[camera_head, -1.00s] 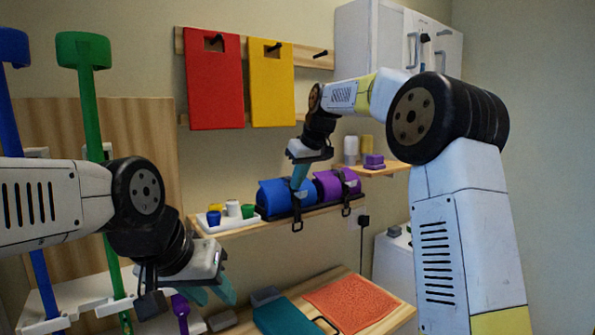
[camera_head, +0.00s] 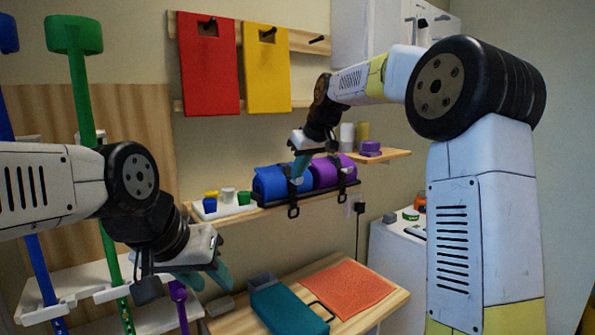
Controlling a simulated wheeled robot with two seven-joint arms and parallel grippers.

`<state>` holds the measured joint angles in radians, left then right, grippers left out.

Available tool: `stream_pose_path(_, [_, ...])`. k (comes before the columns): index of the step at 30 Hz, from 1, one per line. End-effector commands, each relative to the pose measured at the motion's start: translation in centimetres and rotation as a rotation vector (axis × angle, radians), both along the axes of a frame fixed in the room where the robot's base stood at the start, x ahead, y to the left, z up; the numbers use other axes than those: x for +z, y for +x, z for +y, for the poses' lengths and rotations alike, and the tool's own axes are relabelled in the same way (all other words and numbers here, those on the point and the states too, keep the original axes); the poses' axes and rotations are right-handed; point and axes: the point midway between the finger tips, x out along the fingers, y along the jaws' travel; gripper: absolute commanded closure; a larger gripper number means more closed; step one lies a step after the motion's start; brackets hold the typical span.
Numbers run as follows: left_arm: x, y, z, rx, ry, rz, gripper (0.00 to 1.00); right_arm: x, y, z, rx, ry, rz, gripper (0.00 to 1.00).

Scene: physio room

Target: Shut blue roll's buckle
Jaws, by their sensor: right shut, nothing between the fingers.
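The blue roll (camera_head: 268,184) lies on the wall shelf, left of the purple roll (camera_head: 325,172). A dark strap runs over its right part, with a small pale piece near the fingertips. A black loop buckle (camera_head: 293,211) hangs from the strap below the shelf edge. I cannot tell whether the buckle is fastened. My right gripper (camera_head: 299,168) points down at the blue roll's right end, by the strap. Its fingers are shut and empty; whether they touch the strap is unclear. My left gripper (camera_head: 204,278) is low at the left, fingers apart and empty.
A white tray with small cups (camera_head: 222,209) stands left of the blue roll. Red (camera_head: 209,65) and yellow (camera_head: 266,65) mats hang above. Below are a table with a teal case (camera_head: 288,308) and an orange mat (camera_head: 347,289). A side shelf (camera_head: 385,157) is at right.

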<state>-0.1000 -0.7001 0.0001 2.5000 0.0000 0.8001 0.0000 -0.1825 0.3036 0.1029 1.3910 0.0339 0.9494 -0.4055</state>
Motion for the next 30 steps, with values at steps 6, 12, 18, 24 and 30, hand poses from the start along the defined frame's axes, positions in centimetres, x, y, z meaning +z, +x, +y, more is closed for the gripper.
stream_pose_path(6, [0.0,0.0,0.0,0.000,0.000,0.000,0.64,-0.1,-0.1,0.0,0.001,0.020,-0.026,1.00])
stream_pose_path(12, [0.0,0.0,0.0,0.000,0.000,0.000,0.64,-0.3,-0.3,-0.2,-0.001,0.054,-0.073,1.00])
stream_pose_path(18, [0.0,0.0,0.0,0.000,0.000,0.000,0.64,-0.7,-0.5,-0.5,-0.004,0.123,-0.168,1.00])
stream_pose_path(24, [0.0,0.0,0.0,0.000,0.000,0.000,0.64,-1.2,-0.6,-0.5,-0.004,0.197,-0.271,1.00])
stream_pose_path(30, [0.0,0.0,0.0,0.000,0.000,0.000,0.64,-1.7,-0.7,-0.4,0.000,0.194,-0.267,1.00])
